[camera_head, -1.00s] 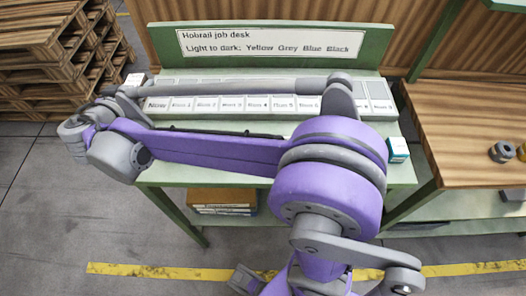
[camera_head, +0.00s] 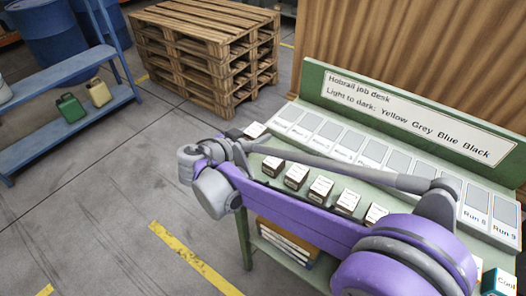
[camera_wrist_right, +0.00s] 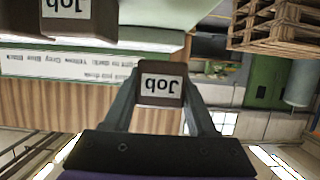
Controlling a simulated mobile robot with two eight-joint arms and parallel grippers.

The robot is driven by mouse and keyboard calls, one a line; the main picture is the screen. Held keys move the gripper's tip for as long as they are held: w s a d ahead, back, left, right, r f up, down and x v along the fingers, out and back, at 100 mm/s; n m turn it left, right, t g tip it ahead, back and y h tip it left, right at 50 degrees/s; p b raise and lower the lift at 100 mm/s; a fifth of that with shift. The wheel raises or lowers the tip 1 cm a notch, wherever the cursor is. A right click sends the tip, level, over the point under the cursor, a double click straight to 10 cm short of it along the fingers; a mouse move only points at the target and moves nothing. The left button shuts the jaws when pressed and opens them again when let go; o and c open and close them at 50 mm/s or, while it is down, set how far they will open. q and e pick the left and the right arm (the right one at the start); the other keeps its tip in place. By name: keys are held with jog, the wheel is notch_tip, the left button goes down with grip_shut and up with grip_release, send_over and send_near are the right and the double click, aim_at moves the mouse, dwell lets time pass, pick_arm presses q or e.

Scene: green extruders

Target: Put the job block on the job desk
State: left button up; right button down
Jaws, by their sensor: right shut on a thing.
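My right gripper (camera_wrist_right: 161,88) is shut on the job block (camera_wrist_right: 162,84), a brown block with a white "Job" label, upside down in the wrist view. The green job desk (camera_head: 455,135) fills the right of the head view, with a sign and a row of pale run slots (camera_head: 342,142). My purple arm crosses its front, and the right gripper is hard to make out there. A white-topped block (camera_head: 254,130) shows at the desk's left end; I cannot tell if it is the held one. My left gripper is not in view.
Several white-labelled brown blocks (camera_head: 321,188) stand along the desk front; a near "Job" block (camera_wrist_right: 75,17) fills the wrist view's top left. A teal box (camera_head: 498,283) sits at the right. Pallets (camera_head: 205,60) and a blue shelf (camera_head: 75,73) stand left, with clear floor between.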

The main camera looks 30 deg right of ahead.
aim_at(256, 155)
jog(key=shift+f+b, duration=0.35)
jog(key=shift+f, duration=2.35)
jog(key=shift+f, duration=0.2)
jog(key=c, duration=0.5)
grip_release()
jog(key=shift+r, duration=0.2)
jog(key=shift+s+a+r, duration=0.1)
jog(key=shift+a, duration=0.2)
jog(key=v, duration=1.1)
jog(key=shift+a, duration=0.2)
